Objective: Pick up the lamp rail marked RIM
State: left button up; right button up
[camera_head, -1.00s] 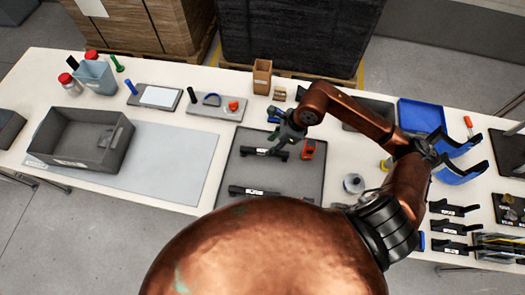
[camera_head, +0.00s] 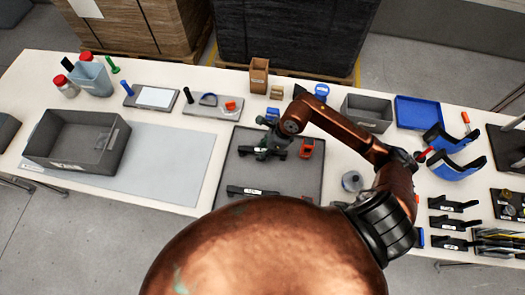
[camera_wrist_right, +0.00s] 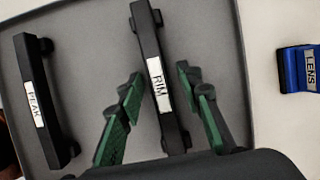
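The lamp rail marked RIM (camera_wrist_right: 158,86) is a black bar with a white label. In the right wrist view it lies on the grey tray between the fingers of my right gripper (camera_wrist_right: 160,90). The green-padded fingers are open, one on each side, with a gap showing beside the rail. In the head view my right gripper (camera_head: 270,148) is over the tray's upper part and hides much of the RIM rail (camera_head: 251,150). A second black rail marked PEAK (camera_wrist_right: 38,98) lies to its left in the wrist view. My left gripper is not in view.
A blue part marked LENS (camera_wrist_right: 297,70) sits beyond the tray edge. A grey bin (camera_head: 50,139) stands at left on a pale mat (camera_head: 170,165). More black rails (camera_head: 453,204) lie at right.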

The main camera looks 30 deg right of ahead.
grip_shut()
jog(key=shift+r, duration=0.15)
dwell(0.4)
